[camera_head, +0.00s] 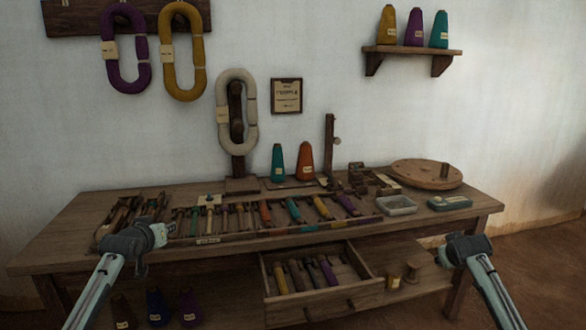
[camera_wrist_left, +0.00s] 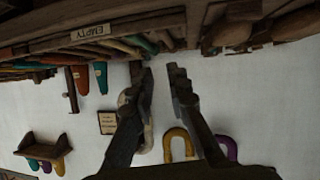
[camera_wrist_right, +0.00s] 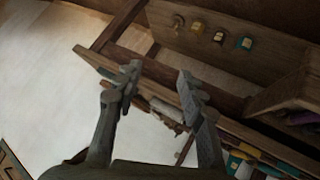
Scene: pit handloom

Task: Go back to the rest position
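My left gripper (camera_head: 160,235) is in front of the left part of the wooden bench, near the bobbin tray's left end. In the left wrist view its two fingers (camera_wrist_left: 160,82) stand apart with nothing between them. My right gripper (camera_head: 442,254) is in front of the bench's right part, right of the open drawer. In the right wrist view its fingers (camera_wrist_right: 158,85) are apart and empty. The bench (camera_head: 75,230) carries a long tray (camera_head: 265,234) of several coloured bobbins. An open drawer (camera_head: 330,303) below also holds bobbins.
A round wooden disc (camera_head: 427,174), a grey tin (camera_head: 396,205) and a dark box (camera_head: 450,203) sit at the bench's right. Teal (camera_head: 278,163) and orange (camera_head: 305,162) cones stand at the back. The drawer juts forward between my grippers. Small spools (camera_head: 412,271) lie on the lower shelf.

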